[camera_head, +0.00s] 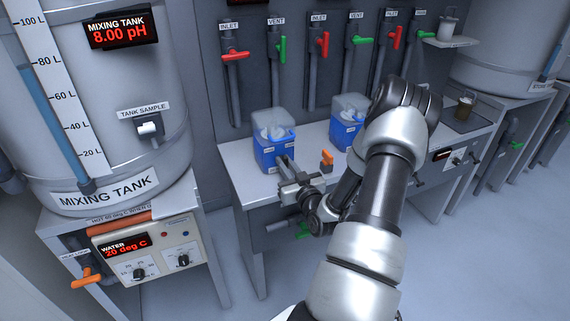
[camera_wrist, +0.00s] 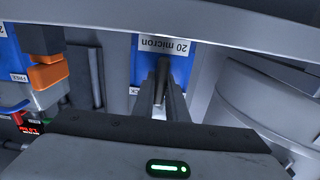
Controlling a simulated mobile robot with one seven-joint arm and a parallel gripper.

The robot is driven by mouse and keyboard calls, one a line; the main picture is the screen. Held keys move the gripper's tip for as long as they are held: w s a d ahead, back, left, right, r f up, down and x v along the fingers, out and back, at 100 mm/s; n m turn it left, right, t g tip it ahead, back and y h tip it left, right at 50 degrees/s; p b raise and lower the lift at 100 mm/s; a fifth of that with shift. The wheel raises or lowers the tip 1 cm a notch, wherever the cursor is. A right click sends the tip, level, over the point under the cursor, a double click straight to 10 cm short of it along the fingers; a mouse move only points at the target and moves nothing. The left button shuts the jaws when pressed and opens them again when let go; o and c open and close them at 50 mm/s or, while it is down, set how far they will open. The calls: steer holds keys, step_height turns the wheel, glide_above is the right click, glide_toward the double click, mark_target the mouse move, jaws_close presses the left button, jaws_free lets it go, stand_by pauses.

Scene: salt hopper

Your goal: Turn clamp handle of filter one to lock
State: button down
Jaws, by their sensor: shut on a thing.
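Filter one appears to be the left blue housing with a clear top (camera_head: 272,152), standing on the bench. In the wrist view its blue front (camera_wrist: 150,62) carries an upside-down "20 micron" label. My gripper (camera_head: 285,163) is at the front of this housing. In the wrist view my fingers (camera_wrist: 162,88) are closed together on a dark clamp handle (camera_wrist: 162,68), largely hidden between them. A small, partly covered label beside the fingers seems to end in "CK". The handle's exact angle cannot be told.
A second blue housing (camera_head: 346,132) stands to the right, partly behind my arm. Red and green inlet and vent valves line the wall. The mixing tank (camera_head: 150,75) stands left.

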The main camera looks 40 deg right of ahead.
steer(key=m, duration=0.4)
steer(key=shift+d+b, duration=0.15)
steer(key=shift+b, duration=0.2)
steer(key=m, duration=0.4)
steer(key=shift+f+m, duration=0.15)
steer(key=shift+m, duration=0.15)
steer(key=m, duration=0.3)
steer(key=shift+s+d+m, duration=0.1)
steer(key=shift+d+m, duration=0.05)
steer(key=shift+m, duration=0.15)
steer(key=m, duration=0.4)
steer(key=shift+f+m+p, duration=0.2)
steer(key=shift+m+p, duration=0.1)
steer(key=shift+m, duration=0.1)
steer(key=c, duration=1.8)
jaws_free()
steer(key=shift+o, duration=0.2)
